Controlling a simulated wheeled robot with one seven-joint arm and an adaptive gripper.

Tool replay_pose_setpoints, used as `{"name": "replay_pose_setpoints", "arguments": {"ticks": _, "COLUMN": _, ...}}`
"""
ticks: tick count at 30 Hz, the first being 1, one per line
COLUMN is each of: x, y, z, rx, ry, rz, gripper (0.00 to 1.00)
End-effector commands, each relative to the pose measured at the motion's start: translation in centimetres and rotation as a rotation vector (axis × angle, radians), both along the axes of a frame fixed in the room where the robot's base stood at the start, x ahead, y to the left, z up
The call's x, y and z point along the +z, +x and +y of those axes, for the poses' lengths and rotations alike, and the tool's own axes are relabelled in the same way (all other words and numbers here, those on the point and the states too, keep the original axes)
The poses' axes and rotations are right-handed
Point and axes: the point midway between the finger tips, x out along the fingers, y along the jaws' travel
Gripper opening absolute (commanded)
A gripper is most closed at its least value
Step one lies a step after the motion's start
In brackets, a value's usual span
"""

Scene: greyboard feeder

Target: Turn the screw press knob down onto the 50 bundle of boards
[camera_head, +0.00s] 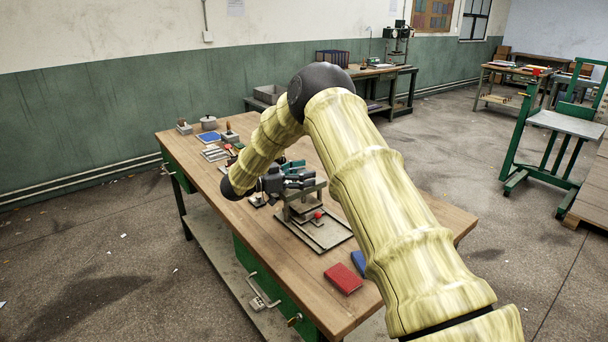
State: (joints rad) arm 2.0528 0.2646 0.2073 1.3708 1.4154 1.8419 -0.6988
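My arm reaches over the wooden workbench, and my gripper (292,178), dark with teal-green parts, is low over its middle. Right below the gripper stands a small grey metal stand (304,198) on a flat framed base (326,239), which looks like the screw press. A small red knob-like part (318,214) shows at its front. The gripper covers the top of the stand, so I cannot tell whether it touches or grips anything there. I cannot make out a bundle of boards or the number 50. The fingertips are too small and overlapped to read.
A red block (343,278) and a partly hidden blue one (359,262) lie on the front of the workbench (425,212). Small tools and a blue pad (209,137) lie at its far left end. A green-framed stand (566,124) is on the floor at right.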

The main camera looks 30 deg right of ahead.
Motion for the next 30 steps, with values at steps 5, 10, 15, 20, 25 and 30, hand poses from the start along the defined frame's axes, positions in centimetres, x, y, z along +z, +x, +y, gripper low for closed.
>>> {"name": "replay_pose_setpoints", "arguments": {"ticks": 5, "x": -0.1, "y": 0.0, "z": 0.0, "rx": 0.000, "ry": 0.001, "rz": 0.001, "gripper": 0.65}}
{"name": "replay_pose_setpoints", "arguments": {"ticks": 10, "x": -0.1, "y": 0.1, "z": 0.7, "rx": 0.001, "ry": 0.001, "rz": 0.002, "gripper": 0.65}}
{"name": "replay_pose_setpoints", "arguments": {"ticks": 15, "x": -0.1, "y": 0.6, "z": 2.9, "rx": 0.001, "ry": 0.000, "rz": 0.001, "gripper": 0.65}}
{"name": "replay_pose_setpoints", "arguments": {"ticks": 20, "x": -0.2, "y": 1.2, "z": 5.9, "rx": 0.002, "ry": 0.001, "rz": 0.002, "gripper": 0.65}}
{"name": "replay_pose_setpoints", "arguments": {"ticks": 25, "x": -0.1, "y": 1.8, "z": 8.8, "rx": 0.002, "ry": 0.001, "rz": 0.001, "gripper": 0.65}}
{"name": "replay_pose_setpoints", "arguments": {"ticks": 30, "x": -0.1, "y": 2.2, "z": 10.8, "rx": 0.000, "ry": 0.000, "rz": 0.001, "gripper": 0.65}}
